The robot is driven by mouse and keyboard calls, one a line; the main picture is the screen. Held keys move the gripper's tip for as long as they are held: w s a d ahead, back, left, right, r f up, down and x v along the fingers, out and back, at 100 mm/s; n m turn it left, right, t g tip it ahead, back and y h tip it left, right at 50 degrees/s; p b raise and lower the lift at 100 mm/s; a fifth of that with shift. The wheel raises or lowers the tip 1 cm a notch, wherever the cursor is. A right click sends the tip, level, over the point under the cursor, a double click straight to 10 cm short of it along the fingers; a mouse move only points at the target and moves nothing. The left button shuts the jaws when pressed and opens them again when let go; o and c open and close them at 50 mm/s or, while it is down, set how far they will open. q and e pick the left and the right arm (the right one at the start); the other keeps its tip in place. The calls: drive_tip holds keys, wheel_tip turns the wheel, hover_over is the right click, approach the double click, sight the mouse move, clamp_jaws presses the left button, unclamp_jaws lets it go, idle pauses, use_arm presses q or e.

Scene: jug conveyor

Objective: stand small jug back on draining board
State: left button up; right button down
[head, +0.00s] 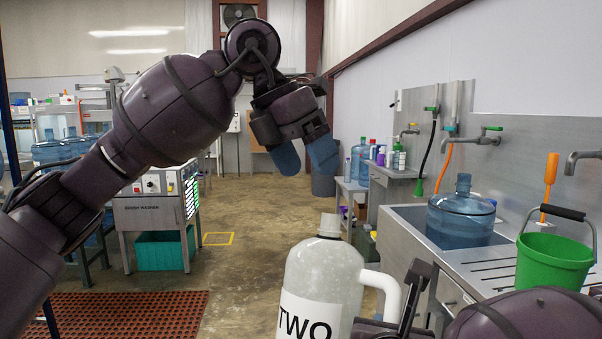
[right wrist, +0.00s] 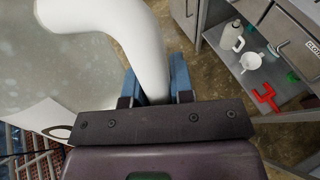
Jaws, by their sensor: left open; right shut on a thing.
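The small jug (head: 325,270) is whitish and translucent, with a white cap, a white handle and a label reading "TWO". It is upright in front of me at the bottom of the head view; its base is out of frame. In the right wrist view my right gripper (right wrist: 155,88) is shut on the jug's handle (right wrist: 140,40), a blue fingertip on each side. The ridged steel draining board (head: 480,268) is to the right of the jug, beside the sink. My left gripper (head: 304,157) is open and empty, raised in mid-air at the upper middle.
A green bucket (head: 553,262) stands on the draining board, leaving bare ridges to its left. A large blue water jug (head: 460,220) stands in the sink (head: 408,217). Taps project from the wall above. In the right wrist view a lower shelf (right wrist: 275,75) holds a white bottle and a funnel.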

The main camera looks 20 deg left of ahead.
sight(334, 220)
use_arm(q)
drive_tip(key=x, duration=1)
drive_tip(key=shift+d+f, duration=0.2)
drive_tip(key=c, duration=1.4)
use_arm(e)
drive_tip(key=shift+r, duration=0.1)
drive_tip(key=c, duration=0.9)
unclamp_jaws()
